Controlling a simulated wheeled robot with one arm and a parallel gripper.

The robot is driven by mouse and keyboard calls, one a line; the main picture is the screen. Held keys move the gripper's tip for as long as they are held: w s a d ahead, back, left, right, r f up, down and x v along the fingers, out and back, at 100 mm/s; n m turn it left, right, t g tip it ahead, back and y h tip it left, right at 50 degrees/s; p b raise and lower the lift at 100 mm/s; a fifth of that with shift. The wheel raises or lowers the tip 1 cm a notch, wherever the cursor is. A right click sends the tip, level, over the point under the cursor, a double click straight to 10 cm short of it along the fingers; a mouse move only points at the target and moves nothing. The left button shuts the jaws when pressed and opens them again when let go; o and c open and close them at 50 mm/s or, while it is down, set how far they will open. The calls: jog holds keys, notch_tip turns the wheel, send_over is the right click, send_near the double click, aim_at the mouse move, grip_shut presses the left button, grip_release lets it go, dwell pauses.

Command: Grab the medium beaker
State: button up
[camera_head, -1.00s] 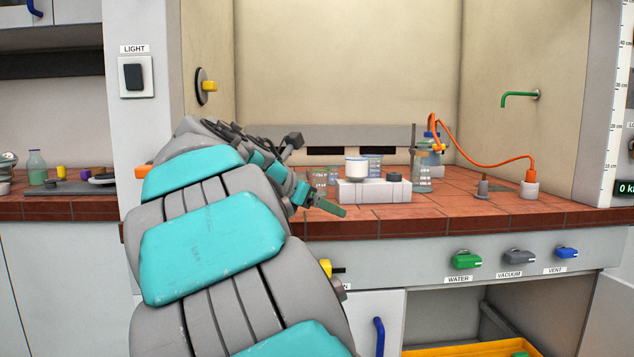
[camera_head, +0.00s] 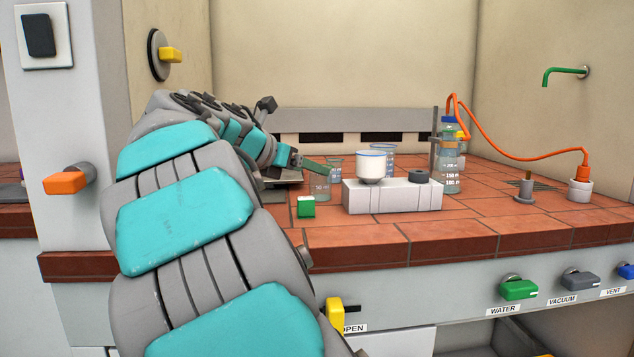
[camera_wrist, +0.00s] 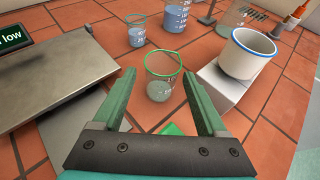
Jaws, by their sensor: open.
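Three clear beakers stand on the tiled bench. The closest, with a green rim (camera_wrist: 159,88), is ahead of my gripper (camera_wrist: 160,77) and shows between its two green fingers. It also shows in the head view (camera_head: 320,187). I cannot tell for sure which is the medium one. My gripper is open and empty, angled down toward the green-rimmed beaker, apart from it. In the head view my arm hides part of the bench on the left.
A white cup (camera_head: 371,166) with a blue rim sits on a white block (camera_head: 390,197) at right. A green cube (camera_head: 306,207) lies close to the bench's front. A flat grey metal device (camera_wrist: 50,70) is at left in the wrist view. A bottle (camera_head: 449,165) with an orange hose stands behind.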

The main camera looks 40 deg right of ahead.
jog(key=shift+r+x, duration=0.2)
jog(key=shift+x, duration=3.8)
jog(key=shift+s+d, duration=0.1)
jog(key=shift+s, duration=0.1)
grip_shut()
jog(key=shift+r, duration=0.1)
